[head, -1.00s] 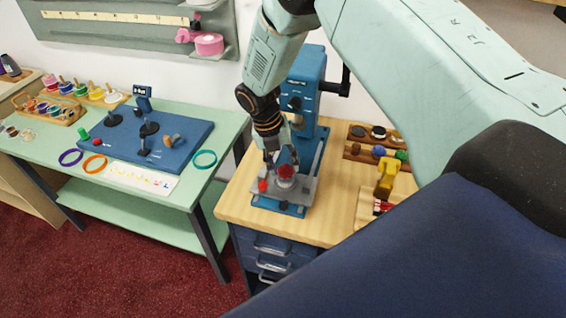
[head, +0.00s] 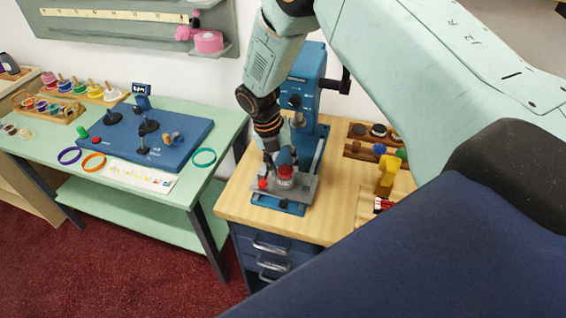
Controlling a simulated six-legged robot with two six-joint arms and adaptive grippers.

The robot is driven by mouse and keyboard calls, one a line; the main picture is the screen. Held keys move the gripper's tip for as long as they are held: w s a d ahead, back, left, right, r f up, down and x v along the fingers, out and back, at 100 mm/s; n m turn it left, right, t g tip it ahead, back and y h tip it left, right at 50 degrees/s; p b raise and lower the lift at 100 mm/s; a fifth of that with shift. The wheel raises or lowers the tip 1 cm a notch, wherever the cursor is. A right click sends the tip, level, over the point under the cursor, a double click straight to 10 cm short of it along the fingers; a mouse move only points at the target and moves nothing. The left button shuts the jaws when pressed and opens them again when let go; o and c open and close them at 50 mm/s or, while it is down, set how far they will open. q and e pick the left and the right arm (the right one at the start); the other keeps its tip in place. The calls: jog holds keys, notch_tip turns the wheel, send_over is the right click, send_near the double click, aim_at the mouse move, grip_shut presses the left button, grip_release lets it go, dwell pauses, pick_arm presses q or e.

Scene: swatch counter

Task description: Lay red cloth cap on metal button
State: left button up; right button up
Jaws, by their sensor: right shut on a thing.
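The red cloth cap (head: 286,171) is a small red piece between the fingertips of my right gripper (head: 281,165), which is shut on it. The gripper points down over the grey plate (head: 301,190) of the blue press (head: 305,75). A small grey piece shows just under the cap; it may be the metal button, but it is too small to be sure. I cannot tell whether the cap touches it. A separate red knob (head: 263,183) is at the left of the plate. My left gripper is not in view.
The press stands on a wooden-topped cabinet (head: 235,206). To its right are a rack with dark discs (head: 379,130) and a yellow stand (head: 386,178). At left, a green table (head: 205,177) bears a blue board (head: 170,152), rings and pots.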

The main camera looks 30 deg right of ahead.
jog(key=shift+f, duration=0.1)
jog(key=o, duration=0.7)
jog(key=v, duration=1.2)
jog(key=shift+s, duration=0.15)
dwell(0.4)
